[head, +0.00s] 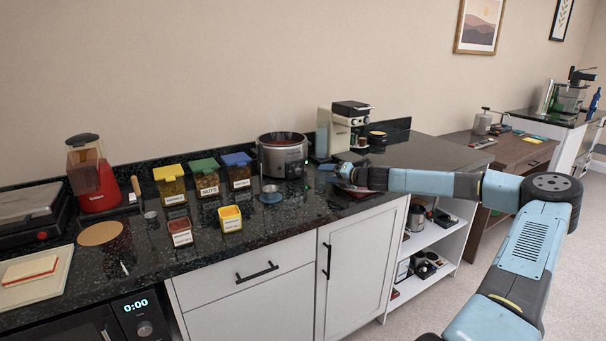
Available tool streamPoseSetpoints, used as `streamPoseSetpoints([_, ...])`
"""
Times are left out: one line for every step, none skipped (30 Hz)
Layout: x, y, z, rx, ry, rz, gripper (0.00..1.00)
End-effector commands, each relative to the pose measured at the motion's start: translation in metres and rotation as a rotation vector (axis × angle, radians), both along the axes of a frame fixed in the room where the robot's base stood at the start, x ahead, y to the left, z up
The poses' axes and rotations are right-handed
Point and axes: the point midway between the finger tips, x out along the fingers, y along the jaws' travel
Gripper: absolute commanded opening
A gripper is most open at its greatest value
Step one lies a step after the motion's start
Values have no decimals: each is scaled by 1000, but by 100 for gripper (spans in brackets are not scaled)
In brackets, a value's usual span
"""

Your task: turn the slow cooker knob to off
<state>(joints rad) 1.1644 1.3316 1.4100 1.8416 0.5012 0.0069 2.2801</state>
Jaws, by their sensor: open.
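The slow cooker (283,156), a silver round pot with a dark rim, stands on the black speckled counter against the back wall. A small green light shows on its right side. Its knob is too small to make out, so I cannot tell its setting. My arm reaches in from the right, low over the counter. My gripper (328,173) is open, to the right of the slow cooker and apart from it, pointing left towards it. The fingertips are small in this view, and nothing shows between them.
A coffee machine (346,129) stands behind my gripper. A red popcorn maker (92,175) is farther left.

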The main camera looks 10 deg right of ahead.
Motion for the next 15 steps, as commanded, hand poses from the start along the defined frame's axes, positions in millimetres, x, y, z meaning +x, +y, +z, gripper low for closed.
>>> streamPoseSetpoints([4, 4, -1, 0, 0, 2, 61])
streamPoseSetpoints([7, 7, -2, -1, 0, 2, 61])
streamPoseSetpoints([11, 10, -3, 0, 0, 2, 61])
streamPoseSetpoints([15, 13, -4, 0, 0, 2, 61])
streamPoseSetpoints([18, 16, -6, -1, 0, 3, 61])
streamPoseSetpoints([24, 20, -7, -2, 0, 2, 61])
streamPoseSetpoints([28, 23, -8, -1, 0, 2, 61])
streamPoseSetpoints([32, 27, -10, -1, 1, 4, 61])
streamPoseSetpoints([37, 30, -11, -2, 0, 3, 61])
streamPoseSetpoints([41, 33, -12, -2, 0, 3, 61])
streamPoseSetpoints([45, 37, -13, -2, 0, 4, 61])
streamPoseSetpoints([51, 40, -14, -2, 0, 3, 61])
streamPoseSetpoints([55, 44, -15, -2, -1, 4, 61])
streamPoseSetpoints([59, 47, -17, -2, 0, 4, 61])
streamPoseSetpoints([64, 51, -18, -2, -1, 4, 61])
